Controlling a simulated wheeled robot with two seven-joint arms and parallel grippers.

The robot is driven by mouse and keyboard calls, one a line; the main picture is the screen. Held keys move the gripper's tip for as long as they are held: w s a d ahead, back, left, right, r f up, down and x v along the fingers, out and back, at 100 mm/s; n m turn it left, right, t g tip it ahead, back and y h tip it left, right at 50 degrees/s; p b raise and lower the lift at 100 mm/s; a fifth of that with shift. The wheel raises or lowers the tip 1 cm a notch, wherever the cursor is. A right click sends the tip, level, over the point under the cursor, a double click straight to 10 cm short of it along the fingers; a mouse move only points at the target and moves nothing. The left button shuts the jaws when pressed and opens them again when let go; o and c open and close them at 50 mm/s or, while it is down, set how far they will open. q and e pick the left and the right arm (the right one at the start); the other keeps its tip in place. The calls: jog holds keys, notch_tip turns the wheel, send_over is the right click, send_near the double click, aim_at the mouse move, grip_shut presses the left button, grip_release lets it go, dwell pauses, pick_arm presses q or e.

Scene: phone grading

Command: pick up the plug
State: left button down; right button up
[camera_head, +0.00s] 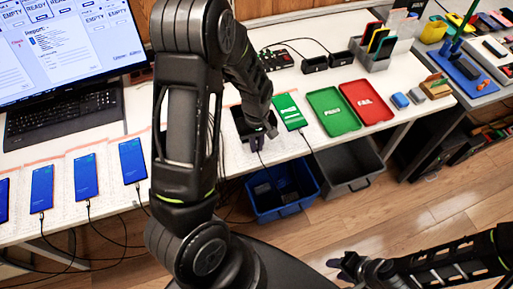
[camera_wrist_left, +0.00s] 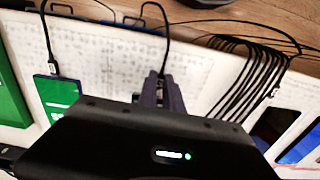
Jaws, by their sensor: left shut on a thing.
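My left gripper (camera_head: 258,142) is over the front edge of the white table, at the front end of a dark phone (camera_head: 238,122). In the left wrist view its purple fingers (camera_wrist_left: 165,92) are shut on the plug, which is mostly hidden between them. A black cable (camera_wrist_left: 165,38) runs from the fingertips towards the table edge. The gap between plug and phone is hidden by the wrist housing. My right gripper (camera_head: 345,265) is low at the bottom right, away from the table; its opening is too small to judge.
A green-screen phone (camera_head: 290,111) with its own cable lies right of my left gripper. Green (camera_head: 333,111) and red (camera_head: 366,101) trays lie further right. Several blue-screen phones, such as one (camera_head: 132,160), lie left. Blue (camera_head: 282,192) and grey (camera_head: 350,167) bins stand below the edge.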

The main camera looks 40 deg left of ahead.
pick_arm(q)
jog(key=shift+r, duration=0.45)
notch_tip(320, 180, up, 10)
jog(key=shift+f, duration=0.2)
dwell(0.6)
